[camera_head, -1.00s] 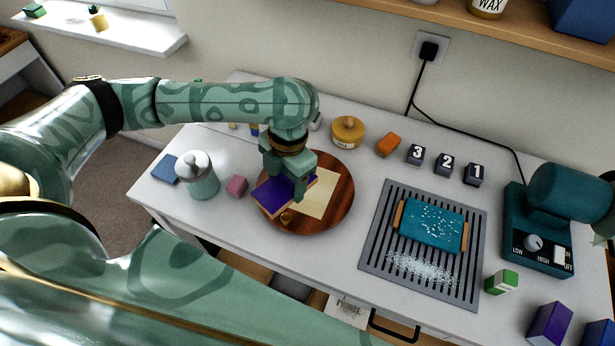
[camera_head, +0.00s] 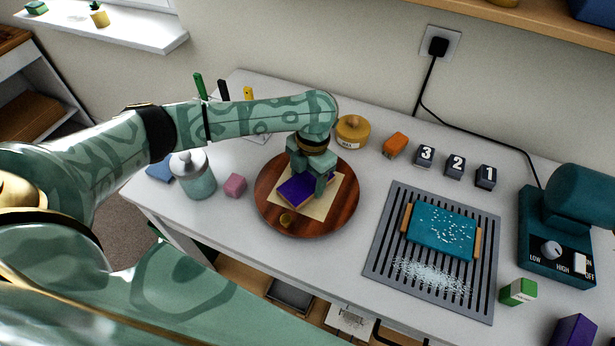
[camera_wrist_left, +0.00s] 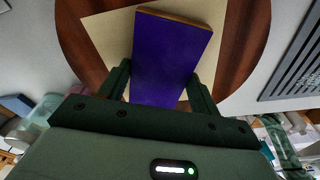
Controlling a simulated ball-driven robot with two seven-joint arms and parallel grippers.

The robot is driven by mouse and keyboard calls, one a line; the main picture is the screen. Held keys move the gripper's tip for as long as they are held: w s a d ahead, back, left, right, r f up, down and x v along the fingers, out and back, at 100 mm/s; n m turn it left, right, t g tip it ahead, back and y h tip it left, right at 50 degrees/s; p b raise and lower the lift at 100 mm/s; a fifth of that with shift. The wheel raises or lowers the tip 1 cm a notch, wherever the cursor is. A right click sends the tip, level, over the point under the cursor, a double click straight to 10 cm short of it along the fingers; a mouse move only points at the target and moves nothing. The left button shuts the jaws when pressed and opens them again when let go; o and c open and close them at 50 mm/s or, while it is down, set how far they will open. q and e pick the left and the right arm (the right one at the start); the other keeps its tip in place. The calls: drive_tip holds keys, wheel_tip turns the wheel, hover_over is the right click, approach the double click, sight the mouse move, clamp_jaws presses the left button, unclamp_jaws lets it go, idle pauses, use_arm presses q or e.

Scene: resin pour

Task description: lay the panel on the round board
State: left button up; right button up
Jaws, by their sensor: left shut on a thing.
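The purple panel (camera_head: 297,190) has a light wooden edge and is in my left gripper (camera_head: 309,186). The gripper is shut on it, with one finger on each side of the panel (camera_wrist_left: 170,60) in the left wrist view. The panel is over the cream sheet on the round brown board (camera_head: 340,210). I cannot tell whether it touches the sheet. The board also shows in the left wrist view (camera_wrist_left: 240,50). My left gripper also shows there (camera_wrist_left: 160,85). My right gripper is not in view.
A wax tin (camera_head: 352,131) stands behind. A slotted grey rack (camera_head: 385,255) with a teal panel (camera_head: 440,230) lies right.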

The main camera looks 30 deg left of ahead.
sight(312, 177)
use_arm(q)
drive_tip(key=shift+f, duration=0.15)
drive_tip(key=o, duration=1)
drive_tip(key=shift+o, duration=0.2)
wheel_tip(312, 177, up, 12)
drive_tip(key=w+p, duration=0.1)
drive_tip(key=p, duration=0.2)
drive_tip(key=shift+w+d+r+p, duration=0.15)
drive_tip(key=shift+d+r+p, duration=0.05)
drive_tip(key=shift+d+p, duration=0.1)
